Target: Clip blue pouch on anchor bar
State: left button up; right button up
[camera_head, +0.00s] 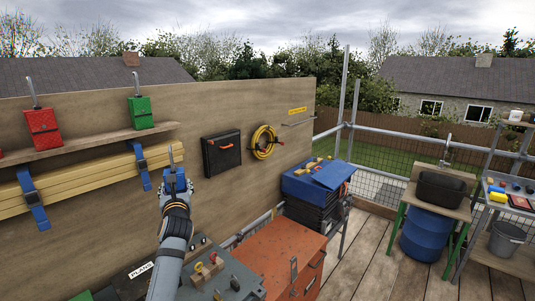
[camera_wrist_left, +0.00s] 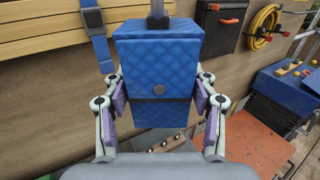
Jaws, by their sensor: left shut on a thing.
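The blue pouch (camera_head: 174,178) is held upright in front of the plywood wall, with a grey metal clip sticking up from its top. In the left wrist view the quilted blue pouch (camera_wrist_left: 155,62) has a dark band and a round stud. My left gripper (camera_wrist_left: 160,112) is shut on its two sides, with purple finger pads against it. A thin grey bar (camera_head: 298,123), which looks like the anchor bar, is fixed to the wall under a yellow label, far to the right of the pouch and apart from it. My right gripper is out of view.
A red pouch (camera_head: 43,128) and a green pouch (camera_head: 141,112) stand on a wall shelf (camera_head: 90,141) above strapped yellow planks. A black case (camera_head: 221,153) and a yellow hose coil (camera_head: 264,141) hang between pouch and bar. An orange-red chest (camera_head: 280,255) stands below.

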pick_arm(q)
jog(key=s+d+f+m+h+b, duration=0.1)
jog(key=s+d+f, duration=0.1)
jog(key=s+f, duration=0.35)
jog(key=s+d+f+m+t+h, duration=0.1)
jog(key=s+d+f+h, duration=0.15)
jog(key=f, duration=0.55)
jog(key=s+d+f+m+h+b, duration=0.1)
jog(key=s+d+f, duration=0.25)
jog(key=f, duration=0.35)
jog(key=s+d+f+h, duration=0.1)
jog(key=s+f, duration=0.3)
jog(key=s, duration=0.3)
jog(key=s+d+f+m+h+b, duration=0.1)
jog(key=s+f, duration=0.3)
jog(key=s, duration=0.3)
jog(key=shift+s+d, duration=0.25)
jog(key=shift+a+f, duration=0.1)
